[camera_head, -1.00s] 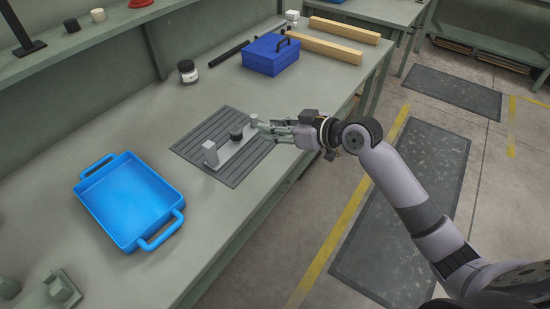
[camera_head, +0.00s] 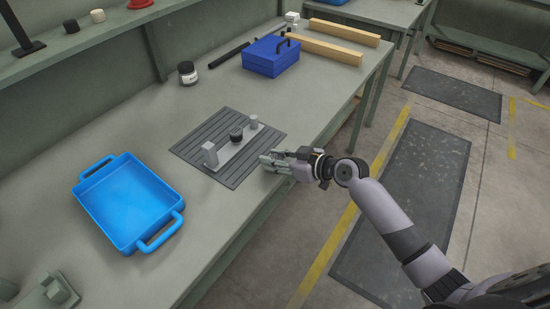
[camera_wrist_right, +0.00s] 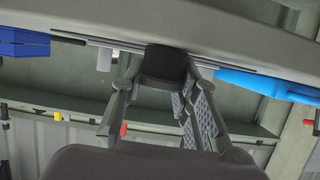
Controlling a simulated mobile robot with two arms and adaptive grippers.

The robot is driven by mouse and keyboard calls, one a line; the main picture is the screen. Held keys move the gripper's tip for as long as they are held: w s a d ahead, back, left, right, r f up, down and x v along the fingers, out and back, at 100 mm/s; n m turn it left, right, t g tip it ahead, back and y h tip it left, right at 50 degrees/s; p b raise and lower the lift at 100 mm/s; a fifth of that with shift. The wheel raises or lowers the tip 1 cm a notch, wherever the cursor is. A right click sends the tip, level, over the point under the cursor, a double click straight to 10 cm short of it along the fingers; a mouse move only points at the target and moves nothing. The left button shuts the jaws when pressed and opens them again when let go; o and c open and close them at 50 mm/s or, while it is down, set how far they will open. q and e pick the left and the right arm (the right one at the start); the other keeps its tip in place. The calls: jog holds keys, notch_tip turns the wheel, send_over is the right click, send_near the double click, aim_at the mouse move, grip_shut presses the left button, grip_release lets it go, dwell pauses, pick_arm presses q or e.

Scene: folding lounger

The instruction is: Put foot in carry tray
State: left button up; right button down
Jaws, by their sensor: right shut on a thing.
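The blue carry tray (camera_head: 128,205), with a handle at each end, stands empty on the bench at the left. My right gripper (camera_head: 268,160) is low near the bench's front edge, right of the tray and beside the grooved mat. In the right wrist view, its fingers (camera_wrist_right: 160,88) are shut on a dark, blocky piece, which appears to be the foot (camera_wrist_right: 165,65). The held piece is hard to make out in the head view. The tray also shows in the right wrist view (camera_wrist_right: 265,84). My left gripper is not in view.
A grey bracket (camera_head: 222,155) with upright ends and a black knob (camera_head: 236,135) sits on the grooved mat (camera_head: 196,138). A blue toolbox (camera_head: 268,60), jar (camera_head: 187,73) and wooden beams (camera_head: 325,50) stand farther back. The bench between mat and tray is clear.

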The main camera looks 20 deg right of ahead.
jog(key=shift+f, duration=0.15)
jog(key=c, duration=1.2)
grip_release()
